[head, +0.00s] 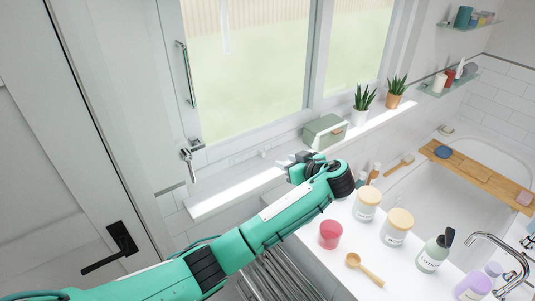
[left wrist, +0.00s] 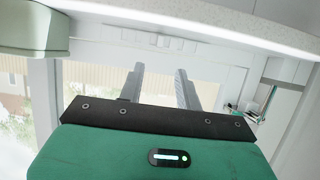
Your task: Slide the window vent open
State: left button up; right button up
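The window (head: 250,70) has a white frame above a sill. A pale strip with small slats, which looks like the window vent (left wrist: 160,40), runs along the lower frame in the left wrist view. In the head view the strip is faint, and I cannot tell how far it is open. My left gripper (head: 288,163) is in front of the sill, left of the green box. In the left wrist view its two fingers (left wrist: 158,70) are apart with nothing between them, pointing toward the strip, and no contact shows. My right gripper is not in view.
A green box (head: 322,133) and two potted plants (head: 362,97) stand on the sill (head: 235,196). A window handle (head: 190,150) is at the left.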

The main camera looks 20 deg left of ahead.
aim_at(264, 154)
pick_arm(q)
jog(key=p+x, duration=0.3)
jog(key=x, duration=0.7)
jog(key=shift+a+p, duration=0.1)
jog(key=shift+p, duration=0.25)
jog(key=shift+w+a+f, duration=0.25)
jog(key=shift+w+a, duration=0.05)
jog(key=shift+a, duration=0.1)
jog(key=shift+w+a+f, duration=0.1)
jog(key=shift+f, duration=0.05)
grip_shut()
